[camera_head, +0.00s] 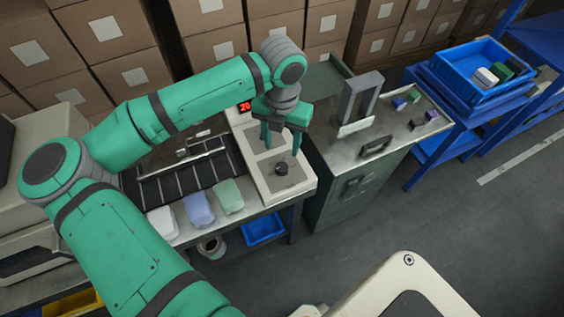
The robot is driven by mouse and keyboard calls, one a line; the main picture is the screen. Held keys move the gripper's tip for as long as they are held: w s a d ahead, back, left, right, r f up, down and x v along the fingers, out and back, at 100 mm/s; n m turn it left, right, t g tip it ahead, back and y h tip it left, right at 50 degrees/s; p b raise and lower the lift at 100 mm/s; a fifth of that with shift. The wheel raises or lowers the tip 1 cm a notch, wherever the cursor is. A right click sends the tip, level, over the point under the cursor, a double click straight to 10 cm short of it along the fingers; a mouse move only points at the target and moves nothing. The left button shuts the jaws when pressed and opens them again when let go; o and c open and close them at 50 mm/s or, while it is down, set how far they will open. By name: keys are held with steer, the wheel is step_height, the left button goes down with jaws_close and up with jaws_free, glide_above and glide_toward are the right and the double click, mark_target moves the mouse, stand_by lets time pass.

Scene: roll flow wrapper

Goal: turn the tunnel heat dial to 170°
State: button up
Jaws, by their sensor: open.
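A black round dial (282,169) stands on a grey plate on the beige control panel (267,190), at the panel's near right part. I cannot read a scale or a pointer on it. My gripper (281,150) points down with two green fingers apart, just above and behind the dial in the picture. It is open with nothing between the fingers; contact with the dial does not show. A red lit display (245,106) reads "20" in the part I can see; my arm and gripper may hide the rest.
Left of the panel is a dark slotted conveyor (185,181), with white (161,222), blue (199,208) and green (231,196) packs in front. A green cabinet (340,200) with a metal top adjoins on the right. A blue crate (470,68) stands farther right.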

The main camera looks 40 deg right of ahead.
mark_target(282, 167)
step_height(282, 167, down, 10)
steer(key=shift+d+r, duration=0.1)
steer(key=shift+r, duration=0.05)
steer(key=shift+f, duration=0.4)
steer(key=shift+s, duration=0.1)
steer(key=c, duration=1)
steer(key=shift+c, duration=0.2)
